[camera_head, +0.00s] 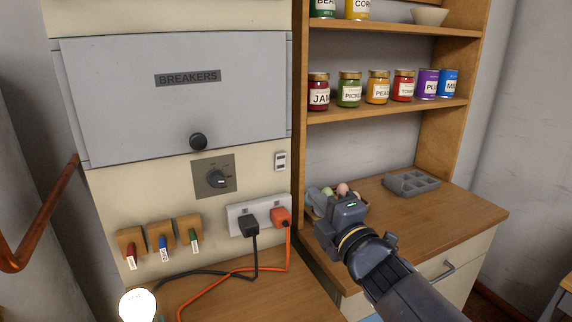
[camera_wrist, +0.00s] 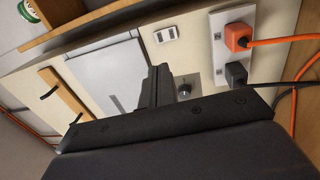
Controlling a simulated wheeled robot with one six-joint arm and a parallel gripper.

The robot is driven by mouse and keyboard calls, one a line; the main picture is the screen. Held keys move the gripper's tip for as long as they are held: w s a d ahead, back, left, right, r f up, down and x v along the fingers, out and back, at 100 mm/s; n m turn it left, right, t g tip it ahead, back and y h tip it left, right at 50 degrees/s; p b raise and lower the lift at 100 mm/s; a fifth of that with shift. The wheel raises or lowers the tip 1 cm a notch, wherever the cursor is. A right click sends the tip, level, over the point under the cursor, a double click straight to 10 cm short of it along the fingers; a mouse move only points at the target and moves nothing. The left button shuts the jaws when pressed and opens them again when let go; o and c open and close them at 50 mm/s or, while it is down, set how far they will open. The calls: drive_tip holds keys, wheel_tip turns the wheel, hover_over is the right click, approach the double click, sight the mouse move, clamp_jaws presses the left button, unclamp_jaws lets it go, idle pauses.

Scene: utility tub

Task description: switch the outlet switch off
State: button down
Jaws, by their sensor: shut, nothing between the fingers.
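The white outlet plate (camera_head: 236,211) is on the cream panel, with a black plug (camera_head: 249,225) and an orange plug (camera_head: 281,216) in it. It also shows at the upper right of the wrist view (camera_wrist: 216,50), where small marks beside the plugs may be its switches; their positions are too small to tell. A separate small white plate (camera_head: 280,161) with two dark slots is above the outlet. My gripper (camera_head: 320,208) is right of the outlet in the head view, apart from it. In the wrist view its fingers (camera_wrist: 160,75) are together and empty.
A grey breaker box (camera_head: 180,105) and a dial (camera_head: 216,179) are above the outlet. Three tagged keys (camera_head: 163,243) hang at left. Cords cross the counter near a lit bulb (camera_head: 138,305). Egg-like items (camera_head: 342,189) sit behind my gripper; a grey tray (camera_head: 411,183) is at right.

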sight(281, 157)
drive_tip(key=p+x, duration=0.1)
drive_tip(key=x, duration=1.2)
drive_tip(key=shift+w+a, duration=0.1)
drive_tip(key=shift+w, duration=0.25)
drive_tip(key=shift+r+p, duration=0.15)
drive_tip(key=shift+p, duration=0.15)
drive_tip(key=shift+w+a+r+p, duration=0.15)
drive_tip(key=shift+r+p, duration=0.3)
drive_tip(key=shift+p, duration=0.5)
drive_tip(key=shift+f+b, duration=0.35)
drive_tip(key=shift+b, duration=0.05)
